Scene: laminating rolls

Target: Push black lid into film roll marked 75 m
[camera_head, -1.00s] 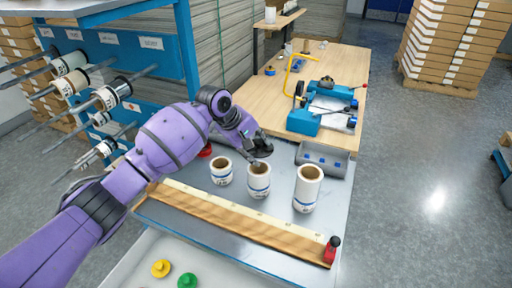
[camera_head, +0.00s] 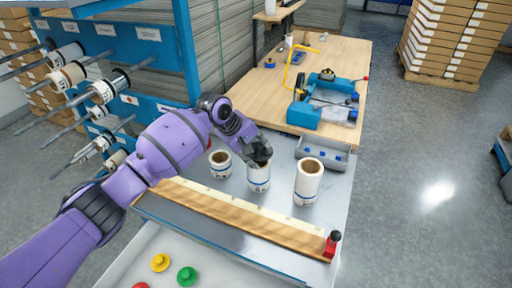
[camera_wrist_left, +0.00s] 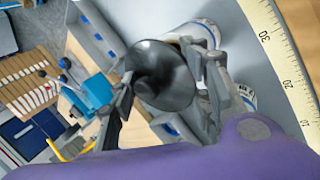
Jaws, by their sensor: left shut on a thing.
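My left gripper (camera_head: 259,158) is shut on the black lid, with a finger on either side of it. In the left wrist view the lid (camera_wrist_left: 165,65) is a dark round disc with a central knob, between the fingers of the gripper (camera_wrist_left: 168,88). In the head view the gripper is over the top of the middle film roll (camera_head: 259,180) and hides its opening. I cannot tell whether the lid touches that roll. A shorter roll (camera_head: 220,170) stands to its left and a taller one (camera_head: 308,185) to its right, both with open cores. Their markings are too small to read.
A wooden rail with a scale (camera_head: 235,213) runs in front of the rolls, with a red-and-black stop (camera_head: 332,245) at its right end. A yellow lid (camera_head: 160,262) and a green lid (camera_head: 187,276) lie in front.

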